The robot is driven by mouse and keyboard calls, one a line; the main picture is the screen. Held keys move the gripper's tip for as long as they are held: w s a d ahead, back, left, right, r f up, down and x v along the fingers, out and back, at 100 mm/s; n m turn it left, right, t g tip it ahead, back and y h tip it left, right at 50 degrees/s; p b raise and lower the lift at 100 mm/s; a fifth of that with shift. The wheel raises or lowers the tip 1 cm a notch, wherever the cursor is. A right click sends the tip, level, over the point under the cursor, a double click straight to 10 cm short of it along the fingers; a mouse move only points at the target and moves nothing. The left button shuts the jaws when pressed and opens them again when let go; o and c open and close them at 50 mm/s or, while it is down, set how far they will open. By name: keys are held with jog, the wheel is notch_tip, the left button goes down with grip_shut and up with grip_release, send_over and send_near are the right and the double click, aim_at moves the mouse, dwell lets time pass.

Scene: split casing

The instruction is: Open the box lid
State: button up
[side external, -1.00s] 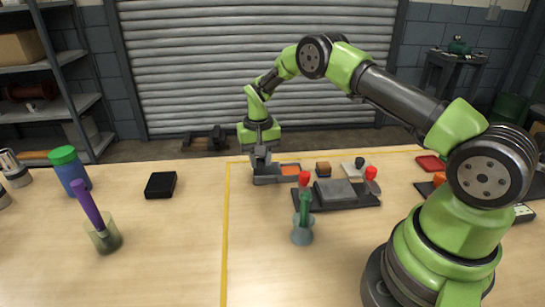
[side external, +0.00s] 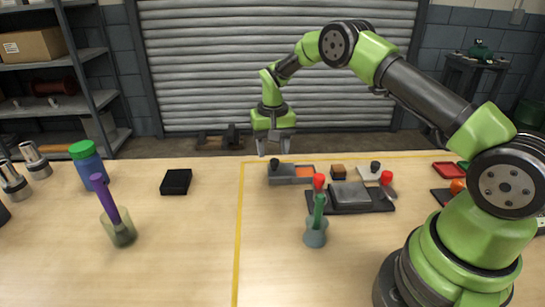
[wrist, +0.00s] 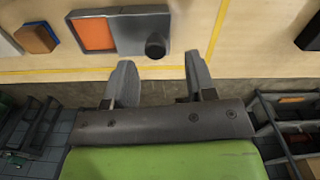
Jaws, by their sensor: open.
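A grey box (side external: 284,180) lies near the back edge of the table, with an orange area (side external: 305,171) at its right end. A grey lid-like part with an upright black knob (side external: 274,162) covers its left end. In the wrist view the orange area (wrist: 93,33) shows beside the grey cover (wrist: 128,32), and the black knob (wrist: 155,46) stands near the box's edge. My gripper (side external: 275,149) is open and empty above the knob. In the wrist view its spread fingers (wrist: 160,78) are apart from the knob.
A grey block (side external: 350,193) sits on a dark plate with red-topped parts right of the box. A small brown block (side external: 338,172) is close to the box's right. A black box (side external: 176,181) and a cup with a purple item (side external: 117,228) stand left. Table between is clear.

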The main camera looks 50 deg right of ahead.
notch_tip(320, 180, up, 6)
jog(key=shift+r, duration=0.25)
notch_tip(320, 180, up, 9)
jog(key=t, duration=0.2)
send_over(273, 160)
jog(key=s+a, duration=0.3)
jog(key=s+a+r+n+t, duration=0.2)
jog(key=s+a+r, duration=0.2)
jog(key=s+r, duration=0.35)
jog(key=s+a+n+t+y, duration=0.1)
jog(key=s+a+t+y, duration=0.1)
jog(key=s, duration=1.4)
jog(key=shift+s+a+r+t, duration=0.35)
jog(key=shift+a+t, duration=0.25)
jog(key=shift+a, duration=0.55)
